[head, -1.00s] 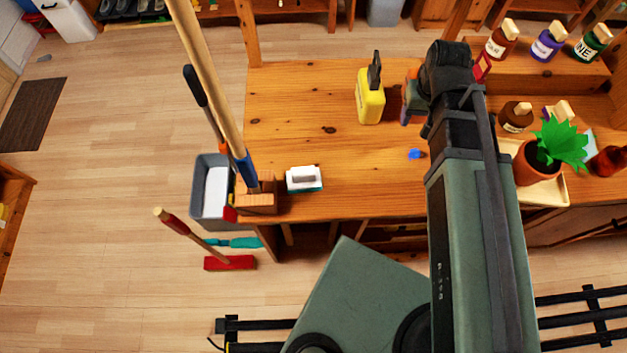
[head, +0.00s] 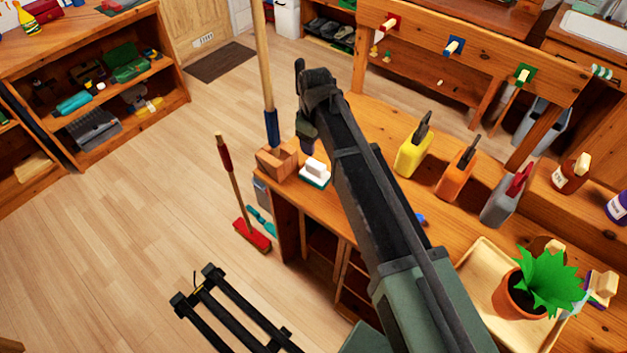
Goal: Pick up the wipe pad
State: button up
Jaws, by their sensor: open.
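The wipe pad (head: 315,174) is a small white block on a teal-edged base. It lies on the wooden workbench (head: 345,225), near its left end, just right of a wooden block. My gripper (head: 308,144) hangs at the end of my dark arm, just above and behind the pad in the picture. The jaws are small and partly hidden by the arm, with nothing seen between them. The pad appears apart from the gripper, but the exact gap cannot be told.
The wooden block (head: 277,162) holds a tall upright pole (head: 262,65) beside the pad. A tray (head: 485,262) and potted plant (head: 540,285) are at front right. A red brush (head: 252,236) is on the floor.

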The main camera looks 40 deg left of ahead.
aim_at(316, 163)
notch_tip(316, 163, down, 11)
jog(key=b, duration=1.1)
jog(key=shift+d, duration=0.1)
jog(key=shift+r+p, duration=0.25)
jog(key=shift+p, duration=0.05)
jog(key=c, duration=1)
jog(key=shift+r, duration=0.1)
notch_tip(316, 163, up, 20)
jog(key=p, duration=2)
